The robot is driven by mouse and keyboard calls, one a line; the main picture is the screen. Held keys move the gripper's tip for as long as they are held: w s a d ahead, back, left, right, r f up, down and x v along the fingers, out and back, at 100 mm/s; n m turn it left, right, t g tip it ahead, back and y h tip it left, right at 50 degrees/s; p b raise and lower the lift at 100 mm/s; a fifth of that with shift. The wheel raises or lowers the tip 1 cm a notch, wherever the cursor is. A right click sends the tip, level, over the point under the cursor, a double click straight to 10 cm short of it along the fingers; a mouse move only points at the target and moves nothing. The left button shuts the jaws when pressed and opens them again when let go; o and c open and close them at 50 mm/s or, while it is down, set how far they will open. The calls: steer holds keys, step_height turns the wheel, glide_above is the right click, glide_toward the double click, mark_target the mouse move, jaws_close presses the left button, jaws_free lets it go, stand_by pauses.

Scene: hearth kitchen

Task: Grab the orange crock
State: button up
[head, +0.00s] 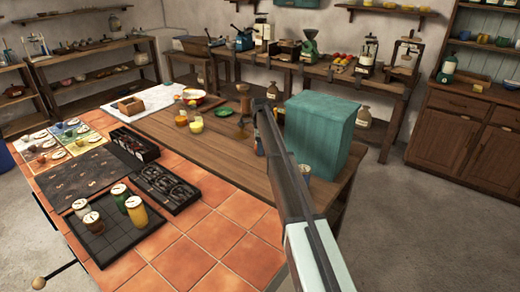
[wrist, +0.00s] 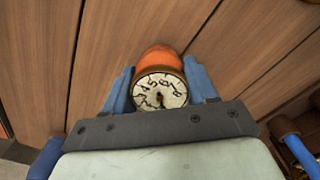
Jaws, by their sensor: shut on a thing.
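An orange crock (wrist: 160,60) with a pale round face bearing dark number-like marks is between the two blue fingers of my gripper (wrist: 160,78) in the wrist view. The fingers are shut on its left and right sides. Brown wooden planks lie behind it; I cannot tell whether it touches them. In the head view my arm runs down the middle and hides the crock and most of the gripper.
A large teal box (head: 320,130) stands close to the right of my arm on the wooden worktop (head: 225,140). Yellow jars (head: 196,125) stand to the left. Black trays (head: 166,188) and several lidded jars (head: 137,212) sit on the orange tiles (head: 220,235).

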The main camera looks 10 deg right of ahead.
steer(key=shift+c, duration=0.7)
steer(key=shift+r, duration=0.1)
